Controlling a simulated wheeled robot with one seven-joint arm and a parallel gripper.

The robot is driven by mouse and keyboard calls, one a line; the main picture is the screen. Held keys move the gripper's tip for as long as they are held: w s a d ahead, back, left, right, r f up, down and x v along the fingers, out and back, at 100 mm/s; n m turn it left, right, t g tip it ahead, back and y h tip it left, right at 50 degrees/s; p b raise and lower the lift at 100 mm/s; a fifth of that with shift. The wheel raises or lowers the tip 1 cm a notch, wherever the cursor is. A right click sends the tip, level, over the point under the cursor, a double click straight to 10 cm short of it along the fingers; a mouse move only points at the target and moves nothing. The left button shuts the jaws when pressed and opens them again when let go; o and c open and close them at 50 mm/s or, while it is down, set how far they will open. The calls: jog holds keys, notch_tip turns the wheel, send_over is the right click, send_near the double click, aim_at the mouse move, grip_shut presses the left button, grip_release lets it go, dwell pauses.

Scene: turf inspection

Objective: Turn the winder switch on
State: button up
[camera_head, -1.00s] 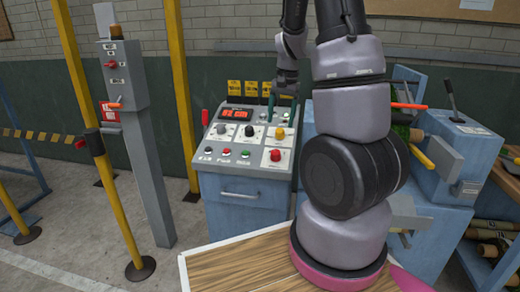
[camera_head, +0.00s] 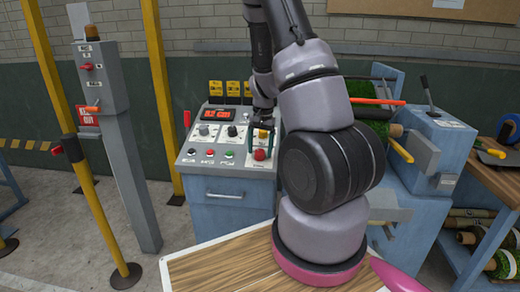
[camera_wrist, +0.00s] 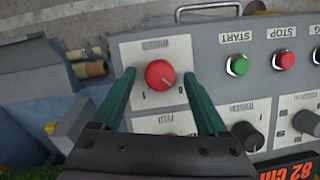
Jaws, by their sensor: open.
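The winder switch is a red round knob (camera_wrist: 160,74) on a white plate labelled WINDER, with marks 1 and 0; the wrist view shows it upside down. Its white pointer mark appears turned toward the 0 side. In the head view the red knob (camera_head: 260,154) is at the lower right of the grey control panel (camera_head: 208,168). My gripper (camera_wrist: 157,78) is open, with one green finger on each side of the knob and visible gaps between. In the head view my gripper (camera_head: 261,143) is over that corner of the panel.
The green start button (camera_wrist: 238,65), red stop button (camera_wrist: 284,60) and black tension knob (camera_wrist: 248,136) are close by. A grey post with a switch box (camera_head: 102,75) stands left. A blue machine with levers (camera_head: 435,150) stands right.

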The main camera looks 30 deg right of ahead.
grip_shut()
jog(key=shift+m, duration=0.4)
jog(key=m+t, duration=0.1)
jog(key=m, duration=0.2)
jog(key=shift+s+d+m+y, duration=0.1)
jog(key=shift+m+y, duration=0.2)
jog(key=shift+y, duration=0.1)
jog(key=m+t, duration=0.1)
jog(key=m, duration=0.3)
jog(key=shift+s+f+t, duration=0.1)
jog(key=shift+s+t, duration=0.05)
jog(key=shift+t, duration=0.25)
jog(key=m, duration=0.2)
jog(key=m+t, duration=0.1)
jog(key=m, duration=0.2)
jog(key=shift+s+t, duration=0.15)
jog(key=shift+t, duration=0.15)
jog(key=shift+m+t+h, duration=0.4)
jog(key=shift+m+t, duration=0.1)
jog(key=shift+m, duration=1.4)
